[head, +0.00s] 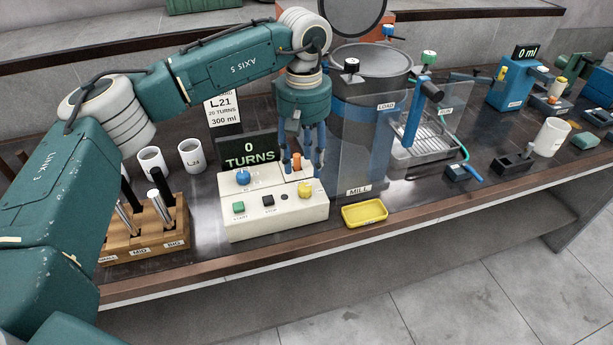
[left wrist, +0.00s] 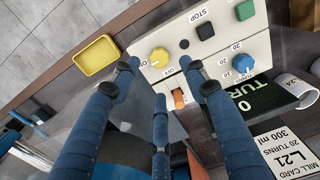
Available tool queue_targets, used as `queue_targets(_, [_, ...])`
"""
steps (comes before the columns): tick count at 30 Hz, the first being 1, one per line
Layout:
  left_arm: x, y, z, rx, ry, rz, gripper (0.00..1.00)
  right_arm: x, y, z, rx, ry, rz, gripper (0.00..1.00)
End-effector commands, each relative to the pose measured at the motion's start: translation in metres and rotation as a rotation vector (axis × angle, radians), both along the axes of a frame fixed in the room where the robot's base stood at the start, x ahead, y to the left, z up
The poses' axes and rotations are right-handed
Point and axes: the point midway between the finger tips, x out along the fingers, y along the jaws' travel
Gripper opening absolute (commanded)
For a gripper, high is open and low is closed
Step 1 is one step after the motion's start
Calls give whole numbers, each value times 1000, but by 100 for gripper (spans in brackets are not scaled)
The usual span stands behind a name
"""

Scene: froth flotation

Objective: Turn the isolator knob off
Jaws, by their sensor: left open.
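The white control box (head: 275,217) stands on the bench and carries a yellow knob (head: 305,189) at its right side. In the left wrist view, the yellow knob (left wrist: 159,57) has small lettering beside it that reads OFF. An orange part (head: 297,161) sits behind the knob, and it also shows in the left wrist view (left wrist: 179,99). My left gripper (head: 305,164) points down over the back right of the box, its blue fingers open and empty. In the left wrist view, the fingers (left wrist: 160,66) frame the knob and orange part, with no clear contact. My right gripper is not seen.
A blue knob (head: 243,177), green button (head: 238,207) and black button (head: 268,199) share the box. A display (head: 248,150) reading 0 TURNS stands behind. A yellow tray (head: 365,214) lies right of the box, and the mill's clear guard (head: 362,150) rises close to the gripper.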

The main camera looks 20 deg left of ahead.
Motion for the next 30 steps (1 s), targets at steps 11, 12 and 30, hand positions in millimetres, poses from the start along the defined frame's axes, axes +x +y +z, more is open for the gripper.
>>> queue_targets(11, [0, 0, -64, 0, 2, 2, 45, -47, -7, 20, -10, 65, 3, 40])
queue_targets(12, [0, 0, -68, -1, 2, 2, 45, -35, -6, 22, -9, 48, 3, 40])
queue_targets(30, [1, -1, -78, -2, 0, 1, 7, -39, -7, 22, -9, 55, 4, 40])
